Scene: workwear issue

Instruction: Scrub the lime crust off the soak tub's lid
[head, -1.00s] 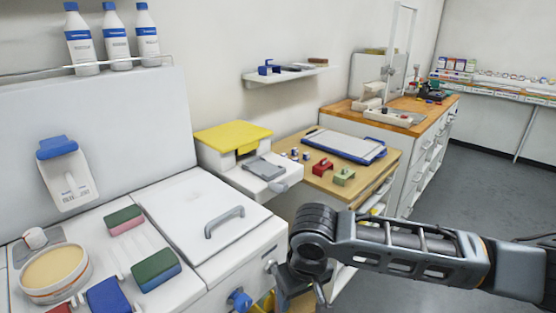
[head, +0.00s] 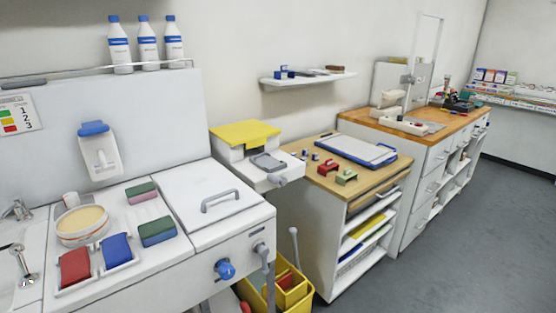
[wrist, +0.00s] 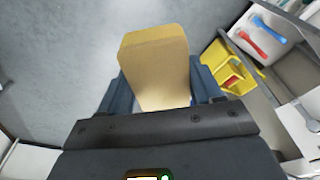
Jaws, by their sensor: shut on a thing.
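The soak tub's lid is most likely the white panel (head: 188,186) with a grey bar handle, lying flat on the white counter unit in the head view. I cannot make out a lime crust on it at this size. My gripper (wrist: 155,75) shows only in the wrist view. It is shut on a tan block (wrist: 155,60), which stands out between the two dark fingers over grey floor. The block's lower end is hidden between the fingers. My gripper is away from the lid, and my arm is out of the head view.
Left of the lid lie a green-and-pink sponge (head: 141,192), a green-and-blue sponge (head: 157,232), red (head: 75,267) and blue (head: 116,250) pads and a round tan-topped dish (head: 83,224). A yellow bucket (head: 257,300) stands below at the front. Grey floor is free at right.

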